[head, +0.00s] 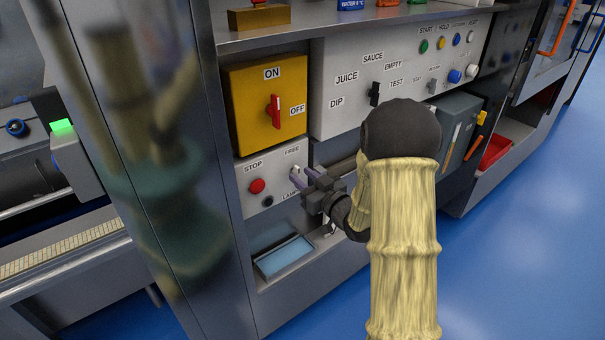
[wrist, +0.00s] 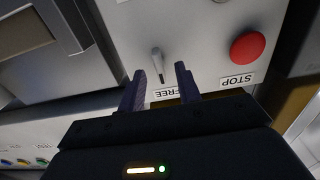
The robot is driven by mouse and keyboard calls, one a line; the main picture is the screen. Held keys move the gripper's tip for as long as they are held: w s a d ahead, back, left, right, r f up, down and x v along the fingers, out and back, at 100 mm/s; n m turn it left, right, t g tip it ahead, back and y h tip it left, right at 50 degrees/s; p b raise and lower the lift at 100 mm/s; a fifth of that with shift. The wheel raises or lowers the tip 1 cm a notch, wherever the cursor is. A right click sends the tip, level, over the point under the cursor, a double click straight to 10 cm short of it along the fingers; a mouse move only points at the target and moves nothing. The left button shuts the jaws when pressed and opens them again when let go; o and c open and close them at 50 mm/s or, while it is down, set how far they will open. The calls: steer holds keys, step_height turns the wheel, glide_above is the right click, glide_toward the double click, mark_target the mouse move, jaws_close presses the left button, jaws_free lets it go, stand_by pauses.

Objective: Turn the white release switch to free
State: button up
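The white release switch (head: 294,170) sits on a pale panel under the FREE label, mostly hidden by my fingers in the head view. In the wrist view the switch (wrist: 157,61) is a small, thin pale lever, with the upside-down FREE label (wrist: 168,92) below it. My gripper (head: 303,178) is at the panel. In the wrist view my gripper (wrist: 161,80) is open, with one dark purple finger on each side of the lever's line. A gap shows on both sides, and nothing is held. Whether the fingertips reach lever depth is unclear.
A red STOP button (head: 257,186) is close by on the same panel. Above is a yellow box (head: 263,108) with a red ON/OFF handle. A panel with a black selector (head: 375,94) is at upper right. A blue tray (head: 283,256) lies below.

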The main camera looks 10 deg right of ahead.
steer(key=shift+w+a, duration=0.2)
steer(key=shift+w, duration=0.2)
jaws_close()
